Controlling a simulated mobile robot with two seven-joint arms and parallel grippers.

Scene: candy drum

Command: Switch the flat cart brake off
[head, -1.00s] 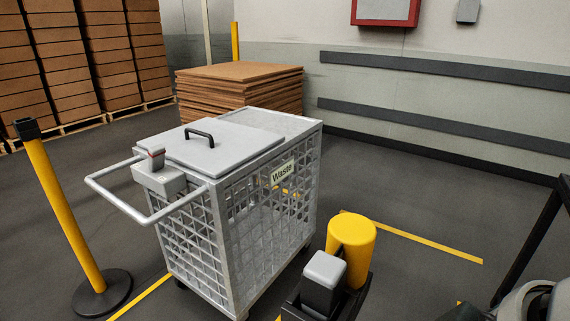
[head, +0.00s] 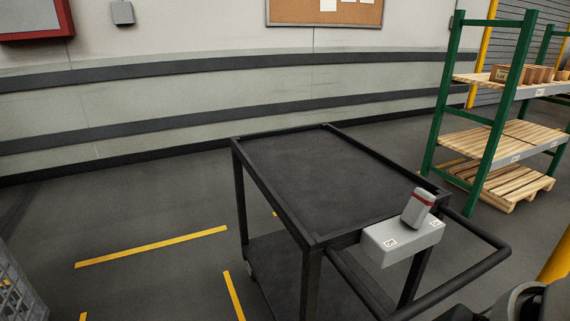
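The flat cart (head: 290,185) is black, with a flat top deck, a lower shelf and a push handle (head: 490,262) at its near right side. The brake is a light grey box (head: 400,245) at the handle end. A grey lever (head: 418,208) with a red band stands on it, leaning toward the right end. The label on the box's left part reads "Off" (head: 390,242); another label at its right end is too small to read. Neither gripper shows in the head view.
A waste cart's mesh side (head: 18,285) shows at the lower left edge. A green shelf rack (head: 490,130) with wooden shelves stands at the right. A yellow post (head: 556,258) is at the right edge. Floor left of the cart is clear, with yellow lines (head: 150,247).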

